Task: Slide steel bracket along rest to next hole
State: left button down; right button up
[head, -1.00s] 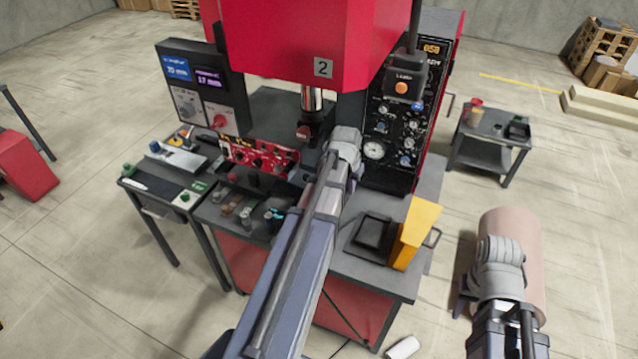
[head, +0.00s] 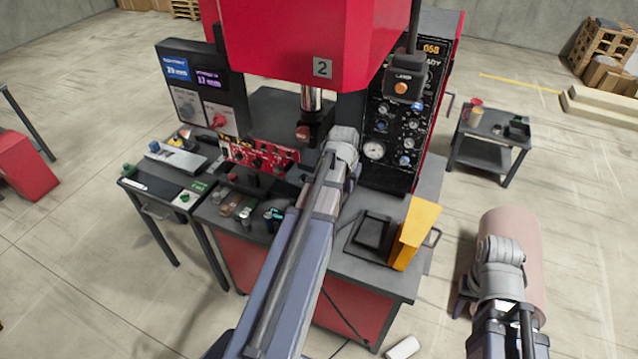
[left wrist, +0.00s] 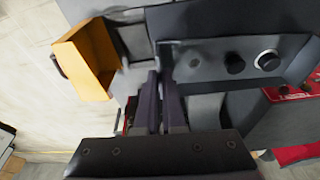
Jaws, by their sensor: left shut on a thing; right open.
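My left arm reaches in under the red press head (head: 290,40). In the head view its wrist hides the left gripper's fingers and most of the work spot below the ram (head: 311,98). In the left wrist view the two dark fingers of my left gripper (left wrist: 160,78) are close together, shut on a thin thing that barely shows between them. I take it to be the steel bracket, but its outline, the rest and the holes cannot be made out. My right gripper (head: 506,335) is open at the lower right of the head view, away from the press and apparently empty.
A yellow bin (head: 415,235) and a black tray (head: 372,233) stand on the press table's right part. A red control panel (head: 258,155) lies left of my left wrist. A gauge panel (head: 395,140) rises to its right. A small side table (head: 165,185) stands left.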

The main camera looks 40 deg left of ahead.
pick_arm(q)
jog(key=shift+s+a, duration=0.25)
jog(key=shift+a, duration=0.3)
jog(key=shift+s+a, duration=0.15)
jog(key=shift+a, duration=0.15)
dwell(0.5)
jog(key=c, duration=0.9)
grip_release()
jog(key=shift+c, duration=0.2)
notch_tip(320, 180, up, 7)
jog(key=p, duration=0.7)
